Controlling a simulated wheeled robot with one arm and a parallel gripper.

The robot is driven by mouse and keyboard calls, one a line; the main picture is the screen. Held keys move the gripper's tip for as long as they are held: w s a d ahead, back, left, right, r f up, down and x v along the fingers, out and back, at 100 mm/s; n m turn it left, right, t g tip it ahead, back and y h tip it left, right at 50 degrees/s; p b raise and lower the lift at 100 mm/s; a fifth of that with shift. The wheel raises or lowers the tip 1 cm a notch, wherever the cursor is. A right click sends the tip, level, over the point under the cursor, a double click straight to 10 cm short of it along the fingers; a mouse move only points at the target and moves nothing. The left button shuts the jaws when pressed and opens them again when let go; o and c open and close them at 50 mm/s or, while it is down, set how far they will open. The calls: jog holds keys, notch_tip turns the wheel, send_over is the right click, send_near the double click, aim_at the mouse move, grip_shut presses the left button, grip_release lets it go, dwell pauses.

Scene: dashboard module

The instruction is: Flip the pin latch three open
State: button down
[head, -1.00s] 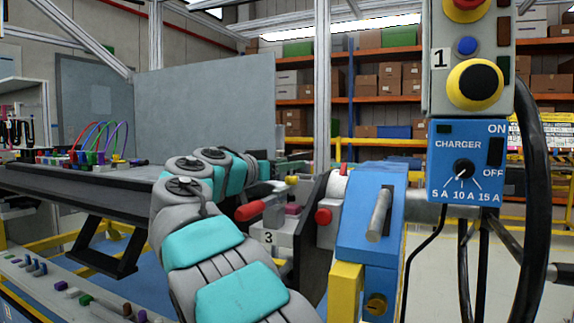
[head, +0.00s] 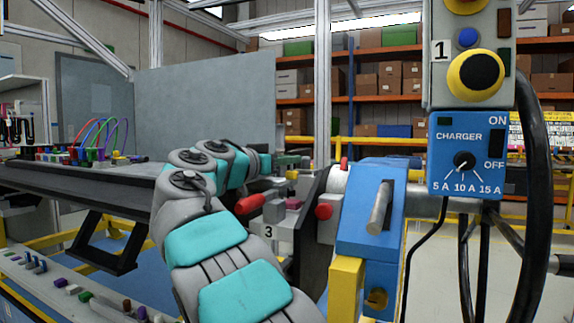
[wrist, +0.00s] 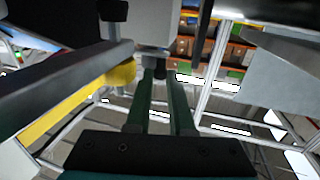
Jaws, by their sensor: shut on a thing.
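The white block marked 3 (head: 268,232), with a red handle (head: 250,204) beside it, is just right of my arm in the head view. My arm reaches past it from the front, and my fingers are small and partly hidden there. In the wrist view my gripper (wrist: 160,72) has its two long green fingers close together. They are shut on a small dark peg (wrist: 160,73) under a pale grey block (wrist: 155,25). I cannot tell for sure whether this peg is pin latch three.
A blue bracket (head: 365,225) with a grey pin and a red knob (head: 323,211) stand close on the right. A charger box (head: 466,155) hangs farther right. A dark bench (head: 60,182) with coloured cables lies left.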

jog(key=shift+s+n+t+y+b, duration=0.4)
jog(key=shift+n+y+b, duration=0.3)
jog(key=shift+b, duration=1.55)
jog(key=c, duration=0.8)
grip_release()
jog(key=shift+s, duration=0.15)
jog(key=b+v, duration=0.1)
jog(key=v, duration=0.6)
jog(key=shift+s, duration=0.3)
jog(key=shift+a, duration=0.15)
